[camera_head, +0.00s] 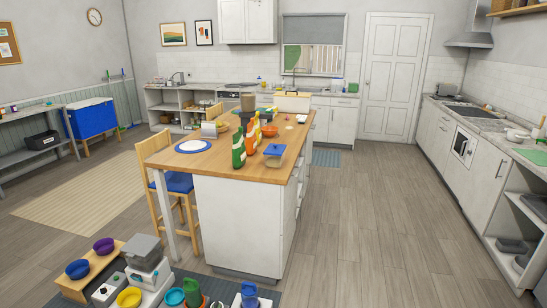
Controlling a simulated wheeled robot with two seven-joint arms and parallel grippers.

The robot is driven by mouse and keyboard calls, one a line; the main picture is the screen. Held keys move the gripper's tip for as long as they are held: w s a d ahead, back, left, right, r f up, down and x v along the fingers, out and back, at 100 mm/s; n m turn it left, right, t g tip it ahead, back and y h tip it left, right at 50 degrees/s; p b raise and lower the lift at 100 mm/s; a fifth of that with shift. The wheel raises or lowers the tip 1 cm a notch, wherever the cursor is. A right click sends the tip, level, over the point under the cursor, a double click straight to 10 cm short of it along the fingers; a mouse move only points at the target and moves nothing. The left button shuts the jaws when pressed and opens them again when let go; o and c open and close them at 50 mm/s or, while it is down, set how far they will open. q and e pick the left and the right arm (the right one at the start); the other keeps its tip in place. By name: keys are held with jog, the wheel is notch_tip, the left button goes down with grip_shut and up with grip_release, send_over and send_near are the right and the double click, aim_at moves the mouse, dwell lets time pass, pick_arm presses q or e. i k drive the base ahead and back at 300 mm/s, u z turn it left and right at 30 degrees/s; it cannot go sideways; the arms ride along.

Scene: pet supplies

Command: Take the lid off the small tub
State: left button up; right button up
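On the floor at the lower left, a grey lidded container (144,248) rests on a white-and-grey box (148,276). Beside it is a small grey-white box (107,291) with a dark knob on top. On the island, a clear container with a blue lid (275,150) stands near the front right edge. I cannot tell which of these is the small tub. Neither of my grippers shows in this view.
A low wooden stand (85,268) holds purple (104,245) and blue (77,268) bowls. A yellow bowl (129,297) and bottles sit nearby. The wooden island (185,162) carries several bottles and a plate. Floor right of it is clear.

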aim_at(272, 149)
jog(key=z, duration=0.7)
jog(key=i, duration=4.7)
jog(key=u, duration=2.8)
